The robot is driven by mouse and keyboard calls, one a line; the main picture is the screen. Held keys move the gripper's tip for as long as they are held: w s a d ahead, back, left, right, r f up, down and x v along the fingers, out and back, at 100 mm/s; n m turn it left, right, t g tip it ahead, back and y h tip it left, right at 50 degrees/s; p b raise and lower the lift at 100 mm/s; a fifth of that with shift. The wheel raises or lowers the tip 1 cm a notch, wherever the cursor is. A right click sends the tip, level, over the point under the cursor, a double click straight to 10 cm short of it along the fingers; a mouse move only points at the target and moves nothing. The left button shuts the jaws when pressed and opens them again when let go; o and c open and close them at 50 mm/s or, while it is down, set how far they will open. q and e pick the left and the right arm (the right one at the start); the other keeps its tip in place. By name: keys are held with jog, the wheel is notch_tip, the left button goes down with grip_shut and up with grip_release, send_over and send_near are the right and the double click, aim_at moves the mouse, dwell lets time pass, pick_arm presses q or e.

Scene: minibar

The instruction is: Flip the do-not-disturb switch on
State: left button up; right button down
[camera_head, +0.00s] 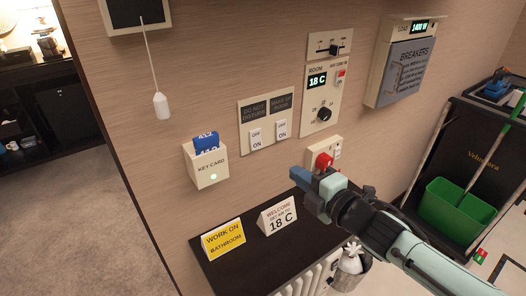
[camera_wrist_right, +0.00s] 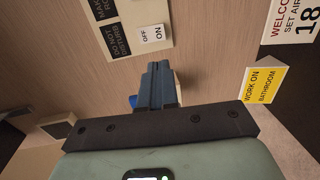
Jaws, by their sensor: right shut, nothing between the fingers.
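The do-not-disturb switch (camera_head: 256,138) is a white rocker marked OFF and ON, under a dark DO NOT DISTURB label on a beige wall plate (camera_head: 244,150). A similar make-up-room switch (camera_head: 281,129) sits to its right. The do-not-disturb switch also shows in the right wrist view (camera_wrist_right: 152,36), just beyond the fingertips; its tilt is too small to tell. My right gripper (camera_head: 301,180) is shut and empty, below and right of the switch plate and apart from it. In the right wrist view its blue fingers (camera_wrist_right: 158,72) point toward the wall. My left gripper is not in view.
A key card holder (camera_head: 207,168) is left of the plate. A thermostat (camera_head: 321,95) and breaker box (camera_head: 400,72) are to the right. A red switch (camera_head: 323,160) is close by my right gripper. Yellow (camera_head: 223,240) and white signs (camera_head: 278,215) stand on the dark ledge below.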

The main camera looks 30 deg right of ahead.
aim_at(257, 147)
jog(key=w, duration=0.4)
jog(key=w+f+b, duration=0.1)
jog(key=w, duration=0.3)
jog(key=w+a+b, duration=0.1)
jog(key=w, duration=0.4)
jog(key=shift+f, duration=0.35)
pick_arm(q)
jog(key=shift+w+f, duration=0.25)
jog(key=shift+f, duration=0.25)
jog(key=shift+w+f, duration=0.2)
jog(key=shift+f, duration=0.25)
pick_arm(e)
jog(key=shift+w, duration=0.55)
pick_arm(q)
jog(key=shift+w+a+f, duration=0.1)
pick_arm(e)
jog(key=shift+w+a+f, duration=0.1)
jog(key=shift+w, duration=0.05)
pick_arm(q)
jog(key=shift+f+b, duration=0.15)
jog(key=shift+b, duration=0.15)
pick_arm(e)
jog(key=shift+f, duration=0.15)
